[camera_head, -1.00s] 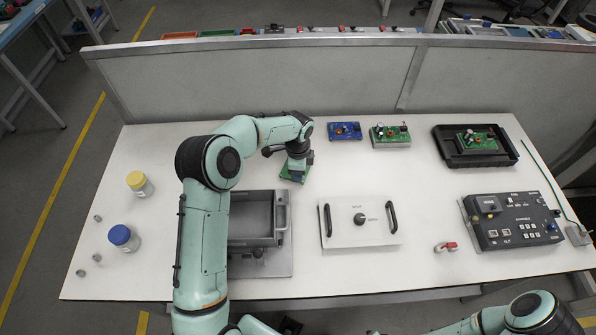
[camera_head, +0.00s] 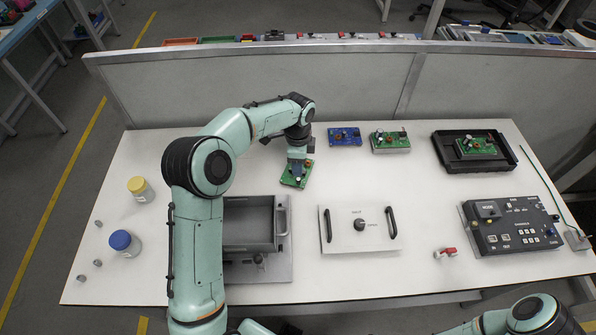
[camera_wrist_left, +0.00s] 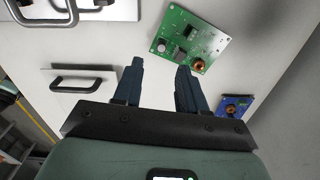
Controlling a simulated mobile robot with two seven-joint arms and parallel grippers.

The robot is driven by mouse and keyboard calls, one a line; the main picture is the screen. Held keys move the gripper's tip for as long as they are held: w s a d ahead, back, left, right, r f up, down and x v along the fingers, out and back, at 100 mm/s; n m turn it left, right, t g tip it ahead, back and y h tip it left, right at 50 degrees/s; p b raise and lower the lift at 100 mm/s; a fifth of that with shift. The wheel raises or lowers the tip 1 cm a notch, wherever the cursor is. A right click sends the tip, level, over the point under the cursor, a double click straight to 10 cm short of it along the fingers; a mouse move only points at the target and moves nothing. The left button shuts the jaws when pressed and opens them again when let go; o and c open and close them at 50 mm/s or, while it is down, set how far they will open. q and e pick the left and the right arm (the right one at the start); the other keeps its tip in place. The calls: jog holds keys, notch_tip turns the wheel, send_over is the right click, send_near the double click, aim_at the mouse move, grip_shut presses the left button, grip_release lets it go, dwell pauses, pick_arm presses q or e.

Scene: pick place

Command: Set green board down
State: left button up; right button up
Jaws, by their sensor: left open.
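A green board (camera_head: 296,181) with small parts on it lies on the white table, behind the grey bin. It also shows in the left wrist view (camera_wrist_left: 190,40), whole and apart from the fingers. My left gripper (camera_head: 298,171) hangs over the board from above and hides part of it in the head view. In the left wrist view my left gripper (camera_wrist_left: 160,67) has its two dark blue fingers spread with nothing between them. My right gripper is out of view; only part of that arm shows at the lower right.
A blue board (camera_head: 345,136) and another green board (camera_head: 390,140) lie to the right. A third green board (camera_head: 482,145) sits in a black tray (camera_head: 445,153). The grey bin (camera_head: 283,228), handled white panel (camera_head: 360,240) and control box (camera_head: 510,225) stand nearer. Two jars stand left.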

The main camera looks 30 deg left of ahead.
pick_arm(q)
notch_tip(320, 180, up, 4)
dwell(0.7)
